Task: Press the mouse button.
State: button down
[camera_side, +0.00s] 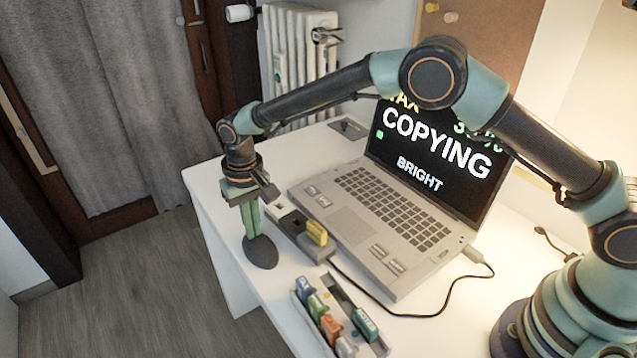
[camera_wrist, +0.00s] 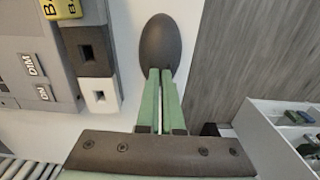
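The mouse (camera_side: 261,254) is a dark, smooth oval lying near the front edge of the white desk. It also shows at the top of the wrist view (camera_wrist: 160,40). My gripper (camera_side: 253,233) points down over the mouse, its green fingers close together with nothing seen between them. In the wrist view the fingertips (camera_wrist: 160,72) overlap the near end of the mouse. I cannot tell whether they touch it. The laptop (camera_side: 345,225) stands open behind, its screen (camera_side: 430,155) reading "COPYING" and "BRIGHT".
A socket strip with a yellow block (camera_side: 316,233) lies between mouse and laptop. A tray (camera_side: 352,290) of several coloured, labelled blocks sits to the right. A black cable (camera_side: 400,314) curves over the desk to the laptop. The desk edge lies just left of the mouse.

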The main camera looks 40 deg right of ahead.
notch_tip(320, 180, up, 14)
dwell(0.6)
dwell(0.5)
jog(key=s+d+r+t, duration=0.1)
jog(key=s+d+r, duration=0.2)
jog(key=d+r, duration=0.3)
jog(key=s+d+r+t, duration=0.2)
jog(key=s+d+r, duration=0.25)
jog(key=d, duration=0.45)
jog(key=s+d+f+t, duration=0.2)
jog(key=s+d+f, duration=0.1)
jog(key=s+d, duration=0.7)
jog(key=shift+s+d, duration=0.3)
jog(key=shift+s, duration=0.95)
jog(key=shift+r, duration=0.1)
dwell(2.4)
